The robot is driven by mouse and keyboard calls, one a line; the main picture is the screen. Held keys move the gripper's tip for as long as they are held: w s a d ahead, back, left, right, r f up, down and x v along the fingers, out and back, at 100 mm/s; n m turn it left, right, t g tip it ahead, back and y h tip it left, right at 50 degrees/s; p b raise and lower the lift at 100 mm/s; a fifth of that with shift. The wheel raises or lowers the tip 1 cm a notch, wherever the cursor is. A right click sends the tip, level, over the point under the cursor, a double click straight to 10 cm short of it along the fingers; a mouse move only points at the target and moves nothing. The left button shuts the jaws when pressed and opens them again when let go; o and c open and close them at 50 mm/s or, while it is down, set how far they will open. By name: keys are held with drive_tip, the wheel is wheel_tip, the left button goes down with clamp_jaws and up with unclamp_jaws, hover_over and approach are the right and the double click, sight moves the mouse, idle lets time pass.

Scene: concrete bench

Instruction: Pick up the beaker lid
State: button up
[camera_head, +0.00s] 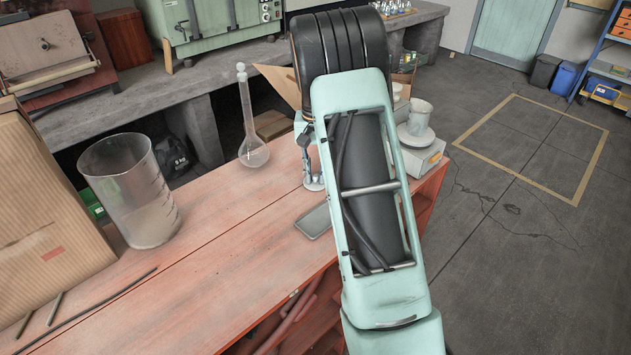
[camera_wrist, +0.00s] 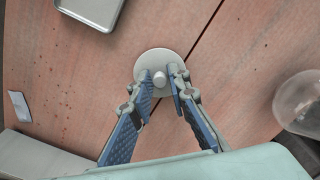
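The beaker lid (camera_wrist: 158,56) is a pale round disc with a small knob in its middle, lying on the red wooden bench in the wrist view. In the head view a part of it (camera_head: 313,185) shows below my gripper (camera_head: 308,160). In the wrist view my gripper (camera_wrist: 163,76) is over the lid, its two blue-padded fingers apart on either side of the knob. A gap shows between the knob and the right finger; whether the left finger touches the knob I cannot tell. A large clear beaker (camera_head: 130,195) stands at the left in the head view.
A round-bottomed flask (camera_head: 252,150) stands left of my gripper. A shallow grey tray (camera_head: 313,223) lies near the bench's front edge. A balance (camera_head: 420,158) with a cup (camera_head: 420,112) is at the right. A cardboard box (camera_head: 45,200) and dark rods (camera_head: 100,300) are at the left.

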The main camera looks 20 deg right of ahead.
clamp_jaws()
drive_tip(key=shift+r, duration=0.1)
drive_tip(key=shift+r, duration=0.2)
wheel_tip(320, 180, up, 2)
drive_tip(key=shift+w+r, duration=0.1)
drive_tip(key=s+d+r+p, duration=0.2)
drive_tip(key=s+d+r, duration=0.5)
drive_tip(key=d+r, duration=0.5)
drive_tip(key=shift+r+p, duration=0.3)
drive_tip(key=shift+r, duration=0.35)
